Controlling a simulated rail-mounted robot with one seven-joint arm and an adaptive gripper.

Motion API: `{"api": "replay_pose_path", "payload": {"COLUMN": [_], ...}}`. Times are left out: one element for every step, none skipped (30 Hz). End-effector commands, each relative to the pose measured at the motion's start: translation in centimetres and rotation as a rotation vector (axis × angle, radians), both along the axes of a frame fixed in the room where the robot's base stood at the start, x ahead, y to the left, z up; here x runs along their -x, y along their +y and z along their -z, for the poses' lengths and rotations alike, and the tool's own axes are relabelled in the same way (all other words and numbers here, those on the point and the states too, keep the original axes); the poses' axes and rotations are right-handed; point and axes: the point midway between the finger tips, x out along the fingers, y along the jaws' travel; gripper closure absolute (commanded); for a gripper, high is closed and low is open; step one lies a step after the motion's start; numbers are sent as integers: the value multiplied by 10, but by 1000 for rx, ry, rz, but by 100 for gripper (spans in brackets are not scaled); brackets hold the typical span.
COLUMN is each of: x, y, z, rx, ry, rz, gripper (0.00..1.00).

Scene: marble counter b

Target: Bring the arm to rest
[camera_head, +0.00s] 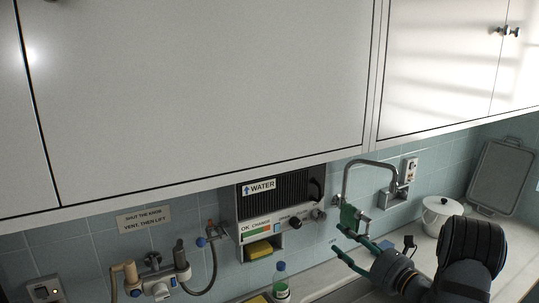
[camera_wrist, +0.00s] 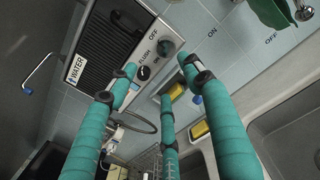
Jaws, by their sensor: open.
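My gripper (camera_head: 338,240) is at the lower right of the head view, with its teal fingers spread and pointing left toward the tiled wall. In the wrist view the fingers (camera_wrist: 158,75) are spread apart with nothing held between them. My arm reaches in from the lower right, over the counter and sink area. A green item (camera_head: 350,216) hangs by the faucet, just above the fingers in the head view; it also shows at the top of the wrist view (camera_wrist: 272,12). I cannot tell whether a finger touches it.
A wall-mounted water unit (camera_head: 258,215) with knobs and a yellow sponge (camera_head: 260,249) is left of my gripper. The faucet (camera_head: 347,180) rises behind it. A white pot (camera_head: 438,212) stands close behind my arm. A bottle (camera_head: 281,284) is below. Cabinets (camera_head: 200,90) overhang above.

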Motion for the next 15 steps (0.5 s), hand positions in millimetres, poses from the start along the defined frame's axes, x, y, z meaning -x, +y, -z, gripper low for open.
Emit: {"api": "replay_pose_path", "payload": {"x": [1, 1, 1, 0, -1, -8, -15, -21, -28, -34, -40, -48, -53, -59, -67], "y": [-6, -8, -12, -16, -10, -3, 0, 2, 7, 10, 12, 17, 20, 23, 27], "z": [2, 3, 5, 6, 7, 6, 5, 5, 5, 5, 5, 5, 5, 5, 5], "rx": [1, 2, 2, 4, 4, 5, 7, 5, 6, 5, 6, 5, 7, 5, 6], "ry": [2, 2, 2, 2, 3, 0, 0, -1, -1, -1, -1, -1, -2, -1, -1], "rz": [7, 14, 28, 38, 34, 29, 28, 30, 30, 29, 31, 31, 30, 31, 31], "gripper": [50, 50, 50, 50, 50, 50, 50, 50, 50, 50, 50, 50, 50, 50, 50]}}
